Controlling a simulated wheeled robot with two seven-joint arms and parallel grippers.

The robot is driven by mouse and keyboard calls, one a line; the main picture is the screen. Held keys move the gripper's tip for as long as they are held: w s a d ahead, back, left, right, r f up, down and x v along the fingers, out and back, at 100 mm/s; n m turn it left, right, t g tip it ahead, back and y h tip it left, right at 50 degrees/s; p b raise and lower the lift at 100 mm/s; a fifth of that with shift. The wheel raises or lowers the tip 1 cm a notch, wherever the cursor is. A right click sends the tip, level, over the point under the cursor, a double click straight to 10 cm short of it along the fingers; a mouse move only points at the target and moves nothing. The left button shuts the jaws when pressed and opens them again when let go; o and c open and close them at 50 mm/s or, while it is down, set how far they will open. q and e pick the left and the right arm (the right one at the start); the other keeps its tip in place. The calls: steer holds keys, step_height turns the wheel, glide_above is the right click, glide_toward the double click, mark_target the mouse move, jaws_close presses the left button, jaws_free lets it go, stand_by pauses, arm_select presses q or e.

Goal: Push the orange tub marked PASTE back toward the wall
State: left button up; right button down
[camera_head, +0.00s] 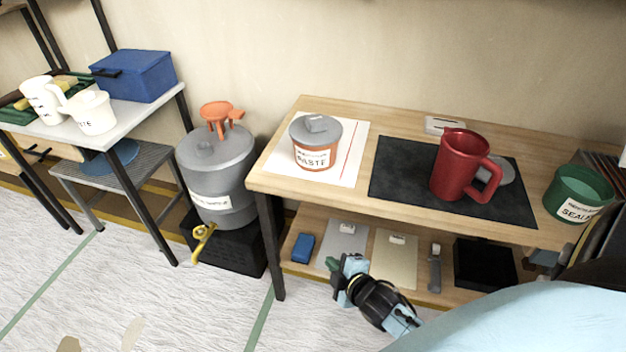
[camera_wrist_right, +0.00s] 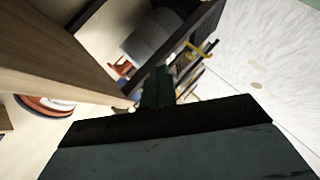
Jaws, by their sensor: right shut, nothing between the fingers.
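The orange tub marked PASTE (camera_head: 318,164) stands upright under a grey lid (camera_head: 316,129). It is on a white sheet with a red line (camera_head: 347,160), at the left of the wooden bench, with bare sheet between it and the wall. My right gripper (camera_head: 334,266) is shut and empty, in front of the bench and below its top in the head view, apart from the tub. Its dark green fingers (camera_wrist_right: 157,90) show in the right wrist view, where a round orange shape (camera_wrist_right: 45,105) at left is probably the tub. My left gripper is not in view.
A black mat (camera_head: 400,180) with a red jug (camera_head: 460,165) lies right of the sheet. A green SEALER tub (camera_head: 578,190) stands at the bench's right end. A grey urn (camera_head: 217,170) stands left of the bench. The lower shelf holds several flat items.

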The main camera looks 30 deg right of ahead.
mark_target(307, 154)
steer(key=w+d+r+n+t+b, duration=0.1)
steer(key=w+r+n+t+b, duration=0.15)
steer(key=r, duration=0.65)
steer(key=w+d+r+n+t+b, duration=0.1)
steer(key=w+r+n+t, duration=0.2)
steer(key=r, duration=0.7)
steer(key=w, duration=0.2)
steer(key=w+b, duration=0.1)
steer(key=w, duration=0.2)
steer(key=w+b, duration=0.1)
steer(key=w, duration=0.2)
steer(key=shift+w+d+f, duration=0.1)
steer(key=shift+w+f, duration=0.15)
steer(key=shift+w+d+b, duration=0.35)
steer(key=shift+w+d, duration=0.45)
steer(key=shift+d, duration=0.2)
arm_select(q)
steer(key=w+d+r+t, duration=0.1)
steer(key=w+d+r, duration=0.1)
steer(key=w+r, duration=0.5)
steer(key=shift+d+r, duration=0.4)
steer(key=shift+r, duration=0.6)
arm_select(e)
steer(key=shift+w+d, duration=0.4)
steer(key=shift+d, duration=0.1)
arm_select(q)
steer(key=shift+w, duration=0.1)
arm_select(e)
steer(key=shift+d+h, duration=0.1)
steer(key=shift+h, duration=0.3)
